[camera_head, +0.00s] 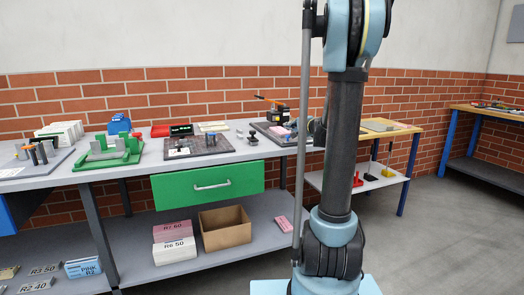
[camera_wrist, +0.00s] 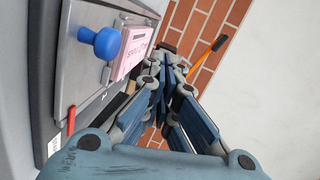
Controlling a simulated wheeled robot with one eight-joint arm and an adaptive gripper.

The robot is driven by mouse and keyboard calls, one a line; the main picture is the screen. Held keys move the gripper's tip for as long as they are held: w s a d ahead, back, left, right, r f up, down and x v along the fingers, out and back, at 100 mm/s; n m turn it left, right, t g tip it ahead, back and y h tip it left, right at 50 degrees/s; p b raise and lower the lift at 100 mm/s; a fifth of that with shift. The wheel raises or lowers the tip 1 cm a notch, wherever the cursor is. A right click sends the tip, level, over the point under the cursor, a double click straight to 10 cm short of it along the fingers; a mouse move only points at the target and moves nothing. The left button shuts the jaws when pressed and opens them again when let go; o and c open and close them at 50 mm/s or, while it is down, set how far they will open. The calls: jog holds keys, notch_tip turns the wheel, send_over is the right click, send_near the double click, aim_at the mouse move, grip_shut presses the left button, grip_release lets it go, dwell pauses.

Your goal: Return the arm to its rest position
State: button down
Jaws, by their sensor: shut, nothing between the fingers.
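My gripper (camera_wrist: 164,100) shows in the wrist view with its fingers closed together and nothing between them. It hangs in free air close to a grey board (camera_wrist: 78,60) that bears a blue knob (camera_wrist: 103,43) and a pink block (camera_wrist: 132,53). A gap seems to lie between the fingers and these things, but its size is hard to tell. In the head view my arm (camera_head: 343,150) stands upright right of the middle, in front of the workbench.
A long grey workbench (camera_head: 140,170) holds fixtures and stacked blocks. Its green drawer (camera_head: 207,183) looks shut. A cardboard box (camera_head: 225,228) and blocks lie on the lower shelf. A wooden-topped table (camera_head: 408,130) stands behind my arm. The floor (camera_head: 450,225) at right is clear.

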jog(key=s+a+f+n+g, duration=0.2)
jog(key=s+a+f+n, duration=0.1)
jog(key=s, duration=0.5)
jog(key=s+a+f+n+g+h, duration=0.1)
jog(key=s+a+f+n+g, duration=0.15)
jog(key=s, duration=0.65)
jog(key=s+a+f+n+g, duration=0.2)
jog(key=s+f+n+g, duration=0.1)
jog(key=s, duration=0.5)
jog(key=s+d+f+n+g+h, duration=0.1)
jog(key=s+d+f+h, duration=0.1)
jog(key=s+f, duration=0.2)
jog(key=s+d+f+n+g+h, duration=0.1)
jog(key=s+d+f+g+h, duration=0.1)
jog(key=s, duration=0.9)
jog(key=s+d+f+n+g+h, duration=0.1)
jog(key=s+d+f+g, duration=0.1)
jog(key=s+d+f, duration=0.2)
jog(key=s+f, duration=0.2)
jog(key=s, duration=0.1)
jog(key=shift+s+h, duration=0.35)
jog(key=shift+h, duration=0.05)
jog(key=shift+w+f, duration=0.25)
jog(key=shift+w, duration=0.25)
